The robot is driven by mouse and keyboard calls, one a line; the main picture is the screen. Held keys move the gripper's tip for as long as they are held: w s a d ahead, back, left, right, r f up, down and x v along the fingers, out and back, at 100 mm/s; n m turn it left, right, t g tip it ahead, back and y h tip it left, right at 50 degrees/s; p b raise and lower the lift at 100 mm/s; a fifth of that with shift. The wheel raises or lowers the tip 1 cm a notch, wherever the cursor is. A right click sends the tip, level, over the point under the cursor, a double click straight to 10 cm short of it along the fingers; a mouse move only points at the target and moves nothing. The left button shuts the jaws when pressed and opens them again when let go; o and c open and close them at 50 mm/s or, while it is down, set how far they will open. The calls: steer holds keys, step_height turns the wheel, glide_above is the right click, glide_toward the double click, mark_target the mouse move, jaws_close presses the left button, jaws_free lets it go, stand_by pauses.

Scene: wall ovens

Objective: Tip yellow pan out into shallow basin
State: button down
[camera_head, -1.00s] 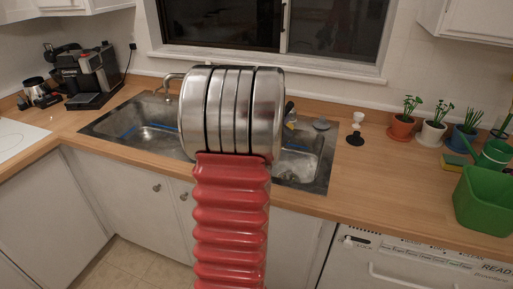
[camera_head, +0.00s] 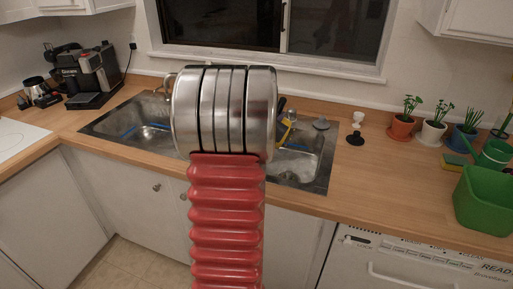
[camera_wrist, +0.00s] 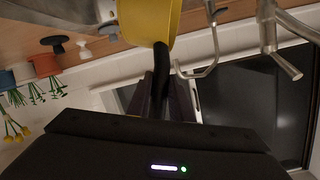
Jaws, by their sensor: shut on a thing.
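The yellow pan (camera_wrist: 148,18) shows at the top of the wrist view, with its black handle running down between the dark fingers of my gripper (camera_wrist: 162,95). My gripper is shut on that handle. In the head view, only a sliver of the yellow pan (camera_head: 285,131) shows right of my arm, over the right-hand part of the sink. The sink has a left basin (camera_head: 150,136) and a right basin (camera_head: 298,166), which looks the shallower. My arm covers the middle of the sink and hides my gripper. The pan's inside and contents are hidden.
A metal tap (camera_wrist: 270,40) stands close to the pan in the wrist view. A coffee machine (camera_head: 88,75) is left of the sink. Potted plants (camera_head: 402,127) and a green bin (camera_head: 483,200) stand at the right.

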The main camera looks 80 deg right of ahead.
steer(key=shift+w+r+n, duration=0.4)
steer(key=shift+w, duration=0.4)
steer(key=shift+w, duration=0.1)
steer(key=shift+w+r, duration=0.1)
steer(key=shift+w, duration=0.4)
steer(key=shift+w+n, duration=0.2)
steer(key=shift+n, duration=0.1)
steer(key=shift+w+a+r+g, duration=0.1)
steer(key=shift+w+g, duration=0.2)
steer(key=shift+w, duration=0.15)
steer(key=shift+w+n, duration=0.2)
steer(key=shift+n, duration=0.1)
steer(key=shift+w+r, duration=0.1)
steer(key=shift+w, duration=0.3)
steer(key=shift+w+a+n+g+h, duration=0.1)
steer(key=shift+w+n+g+h, duration=0.1)
steer(key=shift+w+n, duration=0.65)
steer(key=shift+w+a+n+g+h, duration=0.15)
steer(key=shift+w+n, duration=0.3)
steer(key=shift+w, duration=0.75)
